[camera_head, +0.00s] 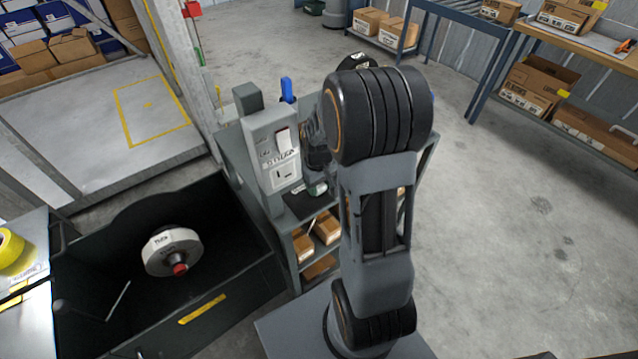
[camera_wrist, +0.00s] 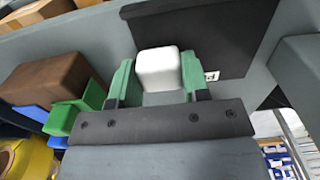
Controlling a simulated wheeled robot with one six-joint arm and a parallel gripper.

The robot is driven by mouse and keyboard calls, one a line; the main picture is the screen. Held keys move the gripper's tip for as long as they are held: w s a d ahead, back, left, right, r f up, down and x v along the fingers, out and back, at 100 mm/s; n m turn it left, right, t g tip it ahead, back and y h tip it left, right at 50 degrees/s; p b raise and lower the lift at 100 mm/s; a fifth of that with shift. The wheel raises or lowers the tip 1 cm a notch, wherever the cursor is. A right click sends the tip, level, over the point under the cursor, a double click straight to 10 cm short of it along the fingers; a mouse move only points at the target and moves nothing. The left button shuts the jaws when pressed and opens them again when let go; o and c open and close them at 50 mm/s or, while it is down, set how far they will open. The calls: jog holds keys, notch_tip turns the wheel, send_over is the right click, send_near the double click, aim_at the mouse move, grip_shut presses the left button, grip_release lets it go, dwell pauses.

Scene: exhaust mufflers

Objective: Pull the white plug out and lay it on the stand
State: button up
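The white plug (camera_wrist: 158,68) sits between the two green fingers of my gripper (camera_wrist: 158,82) in the wrist view, with a finger against each side. In the head view my gripper (camera_head: 317,188) is low over the stand (camera_head: 232,150), in front of the panel, and the plug is a small pale patch there. A black mat (camera_head: 295,205) lies on the stand top; it also shows behind the plug in the wrist view (camera_wrist: 215,30). I cannot tell whether the plug touches the mat. My arm hides much of the stand.
A pale panel (camera_head: 262,135) with a switch and a socket (camera_head: 286,175) stands upright on the stand's left. Cardboard boxes (camera_head: 327,226) fill the shelf below. A dark bin (camera_head: 95,235) holding a round part (camera_head: 172,250) is at left. Floor to the right is free.

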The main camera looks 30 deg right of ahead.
jog(key=o, duration=0.5)
notch_tip(320, 180, up, 14)
jog(key=shift+f+p, duration=0.1)
jog(key=shift+p, duration=0.95)
